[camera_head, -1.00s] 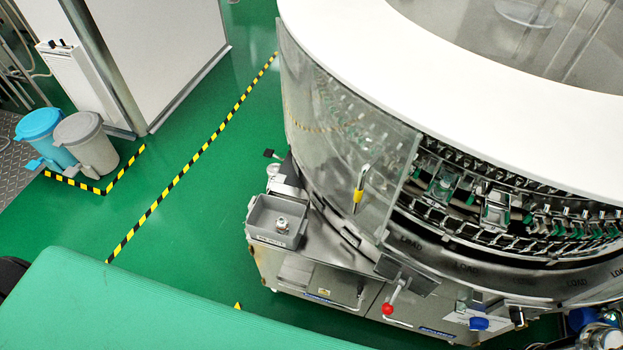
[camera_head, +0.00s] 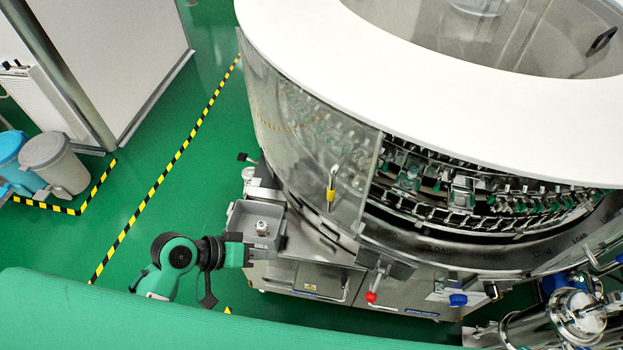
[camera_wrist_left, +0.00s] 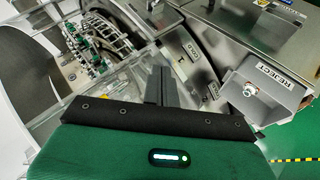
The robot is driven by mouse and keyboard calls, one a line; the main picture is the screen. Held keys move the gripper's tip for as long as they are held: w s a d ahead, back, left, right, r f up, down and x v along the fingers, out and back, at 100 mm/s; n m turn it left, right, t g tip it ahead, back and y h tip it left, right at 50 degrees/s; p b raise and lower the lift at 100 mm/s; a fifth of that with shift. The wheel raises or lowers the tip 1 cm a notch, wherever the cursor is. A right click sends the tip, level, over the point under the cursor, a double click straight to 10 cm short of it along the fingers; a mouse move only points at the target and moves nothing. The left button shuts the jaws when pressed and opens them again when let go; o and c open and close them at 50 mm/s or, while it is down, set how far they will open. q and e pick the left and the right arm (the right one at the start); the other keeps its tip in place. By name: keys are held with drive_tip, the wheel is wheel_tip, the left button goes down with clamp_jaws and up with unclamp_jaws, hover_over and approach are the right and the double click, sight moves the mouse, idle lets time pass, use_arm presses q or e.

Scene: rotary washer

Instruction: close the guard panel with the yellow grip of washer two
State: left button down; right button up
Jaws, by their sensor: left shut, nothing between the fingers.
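The washer's clear curved guard panel (camera_head: 290,125) covers the left part of the machine's front in the head view. Its upright yellow grip (camera_head: 331,195) sits near the panel's right edge. Right of that edge the front is uncovered and the racks (camera_head: 460,195) show. My left gripper (camera_head: 246,256) is at the grey tray, left of and below the grip and apart from it. In the left wrist view its dark fingers (camera_wrist_left: 161,86) are together, with nothing between them. My right gripper is not in view.
The grey tray (camera_head: 239,222) holds a small metal part; the left wrist view shows its REJECT label. A red-knobbed lever (camera_head: 371,296) stands below the panel. A green surface (camera_head: 130,320) fills the near left. Two bins (camera_head: 55,165) stand far left; green floor between is clear.

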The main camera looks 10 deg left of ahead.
use_arm(q)
drive_tip(key=w+a+r+n+t+h, duration=0.4)
drive_tip(key=w+r+n+h, duration=0.2)
drive_tip(key=w+r, duration=0.4)
drive_tip(key=w+d+r+p, duration=0.1)
drive_tip(key=w+d+p, duration=0.1)
drive_tip(key=d+p, duration=0.5)
drive_tip(key=shift+w+d, duration=0.2)
drive_tip(key=shift+d, duration=2.65)
drive_tip(key=shift+s+d+r, duration=0.1)
drive_tip(key=shift+r, duration=0.05)
